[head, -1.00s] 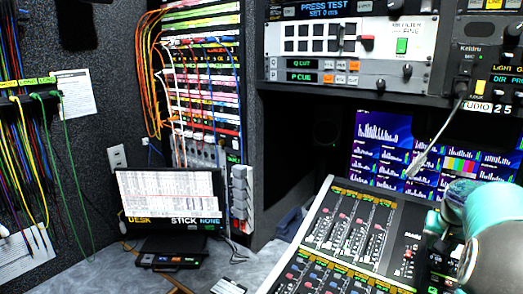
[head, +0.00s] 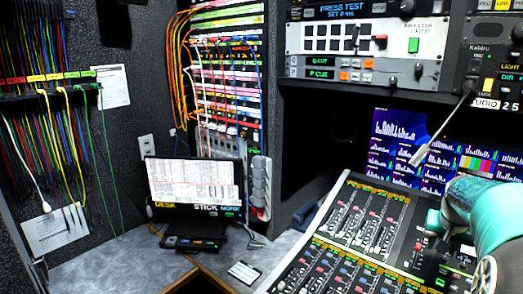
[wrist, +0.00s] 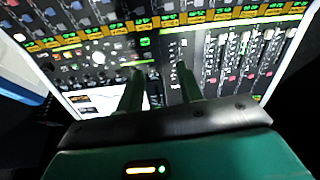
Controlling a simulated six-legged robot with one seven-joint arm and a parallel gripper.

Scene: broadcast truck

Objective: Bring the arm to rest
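My teal and white arm (head: 480,210) is at the right edge of the head view, over the right side of the mixing console (head: 345,225). In the wrist view my gripper (wrist: 160,72) shows two dark green fingers with a clear gap between them. It is open, with nothing between the fingers. The console's buttons and faders (wrist: 240,55) lie beyond the fingertips; I cannot tell the exact distance. The gripper's fingers are not clearly seen in the head view.
A rack panel (head: 360,45) is above. A laptop (head: 195,185) stands on the grey desk (head: 130,265). Patch cables (head: 60,150) hang at left.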

